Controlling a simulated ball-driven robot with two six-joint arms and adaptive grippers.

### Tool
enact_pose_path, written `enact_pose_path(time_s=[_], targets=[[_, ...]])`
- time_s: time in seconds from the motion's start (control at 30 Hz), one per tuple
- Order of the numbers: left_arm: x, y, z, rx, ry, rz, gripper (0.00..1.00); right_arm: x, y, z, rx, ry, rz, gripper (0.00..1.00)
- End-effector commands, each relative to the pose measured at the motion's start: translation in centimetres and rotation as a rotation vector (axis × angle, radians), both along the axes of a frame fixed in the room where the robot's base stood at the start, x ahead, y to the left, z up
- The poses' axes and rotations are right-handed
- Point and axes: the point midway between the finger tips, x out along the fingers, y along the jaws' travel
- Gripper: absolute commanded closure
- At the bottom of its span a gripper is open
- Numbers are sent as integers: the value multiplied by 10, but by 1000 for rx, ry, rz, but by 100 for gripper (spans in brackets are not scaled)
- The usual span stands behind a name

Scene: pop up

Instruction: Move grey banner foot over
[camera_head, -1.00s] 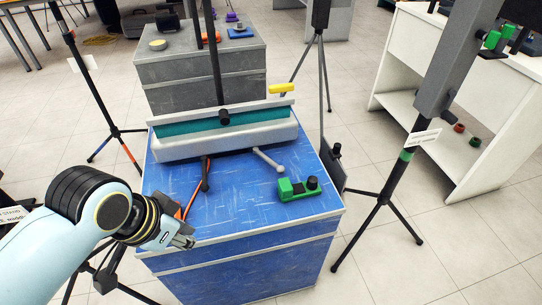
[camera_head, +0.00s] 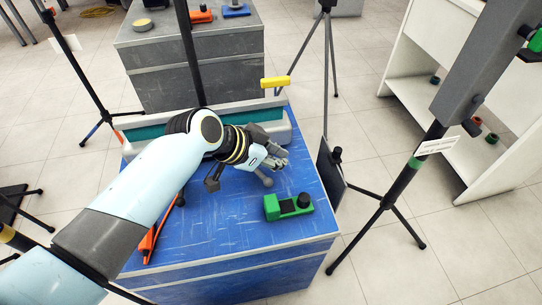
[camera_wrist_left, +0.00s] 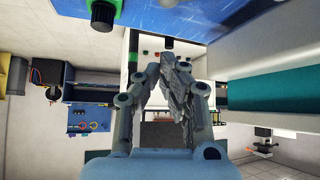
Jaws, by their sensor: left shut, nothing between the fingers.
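The grey banner foot (camera_head: 265,179) is a small grey bar with a rounded end, lying on the blue-topped crate (camera_head: 225,225). Most of it is hidden behind my left gripper (camera_head: 279,157) in the head view. The left gripper is over the crate's back right part, shut and empty, just in front of the banner base (camera_head: 148,132), a long grey housing with a teal strip. I cannot tell whether it touches the foot. In the left wrist view the fingers (camera_wrist_left: 171,55) are together, and no foot shows between them. My right gripper is not in view.
A long orange and black piece (camera_head: 150,240) lies at the left of the blue top. A yellow block (camera_head: 275,82) shows behind the base. A black tripod (camera_head: 384,203) stands at right.

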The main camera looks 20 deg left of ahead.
Motion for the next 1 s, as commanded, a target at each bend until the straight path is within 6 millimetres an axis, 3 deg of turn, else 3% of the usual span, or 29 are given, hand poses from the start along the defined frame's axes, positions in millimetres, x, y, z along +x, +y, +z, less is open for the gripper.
enact_pose_path(time_s=[0.23,0.3,0.57,1.0], targets=[[30,-23,-42,-3,2,1,100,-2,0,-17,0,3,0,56],[29,-23,-49,2,5,0,100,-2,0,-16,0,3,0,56],[4,-3,-51,2,1,1,100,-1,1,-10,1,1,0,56],[1,0,-52,1,2,-6,100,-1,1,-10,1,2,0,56]])
